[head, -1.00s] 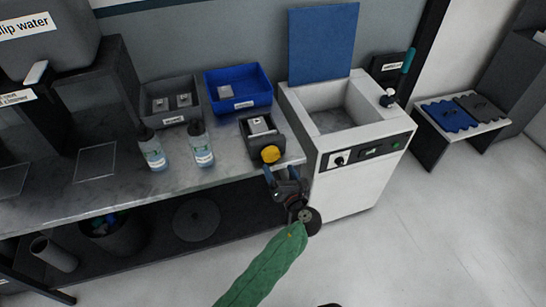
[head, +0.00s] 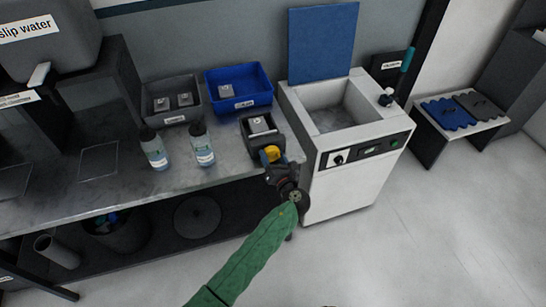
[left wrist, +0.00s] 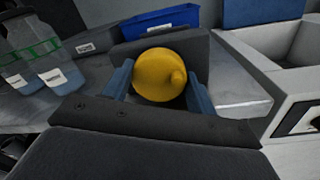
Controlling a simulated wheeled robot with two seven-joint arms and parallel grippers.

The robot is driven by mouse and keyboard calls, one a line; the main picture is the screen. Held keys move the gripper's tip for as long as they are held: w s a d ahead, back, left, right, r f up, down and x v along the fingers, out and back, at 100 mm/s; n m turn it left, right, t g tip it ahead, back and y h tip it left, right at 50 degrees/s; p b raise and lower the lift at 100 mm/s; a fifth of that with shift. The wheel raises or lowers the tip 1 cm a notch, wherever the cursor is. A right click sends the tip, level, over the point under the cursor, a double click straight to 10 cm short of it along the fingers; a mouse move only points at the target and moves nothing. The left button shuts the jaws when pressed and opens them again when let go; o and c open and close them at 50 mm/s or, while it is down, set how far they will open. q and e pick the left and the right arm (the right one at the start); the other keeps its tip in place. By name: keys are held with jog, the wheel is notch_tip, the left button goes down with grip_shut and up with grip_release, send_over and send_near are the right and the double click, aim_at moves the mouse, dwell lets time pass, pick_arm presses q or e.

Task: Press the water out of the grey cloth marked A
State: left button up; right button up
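My left gripper (head: 271,160) is at the front of a small dark box (head: 248,141) at the right end of the counter. A yellow round knob (left wrist: 160,75) on the box lies between my two blue fingers in the left wrist view. The fingers are apart, one on each side of it; whether they touch it I cannot tell. A grey block-like piece (head: 259,124) with a small label sits in the top of the box. More grey pieces lie in the grey bin (head: 172,118) and the blue bin (head: 240,106). The letter A is not readable on any. My right gripper is out of view.
A white basin cabinet (head: 349,185) with a blue raised panel (head: 322,42) stands close right of the counter. Two bottles (head: 154,149) stand left of the box. A low rack (head: 457,133) with blue and grey ribbed pieces is far right. The floor in front is clear.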

pick_arm(q)
jog(key=shift+c, duration=1.3)
jog(key=shift+n, duration=0.3)
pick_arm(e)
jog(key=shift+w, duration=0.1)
pick_arm(q)
jog(key=shift+f+n+b, duration=0.1)
jog(key=shift+n+b, duration=0.35)
jog(key=shift+n, duration=0.35)
jog(key=n+b, duration=0.2)
jog(key=n, duration=0.3)
jog(key=shift+b, duration=0.3)
jog(key=n+b, duration=0.3)
jog(key=n, duration=0.2)
jog(key=shift+a+h, duration=0.15)
jog(key=shift+h, duration=0.25)
jog(key=shift+n, duration=0.4)
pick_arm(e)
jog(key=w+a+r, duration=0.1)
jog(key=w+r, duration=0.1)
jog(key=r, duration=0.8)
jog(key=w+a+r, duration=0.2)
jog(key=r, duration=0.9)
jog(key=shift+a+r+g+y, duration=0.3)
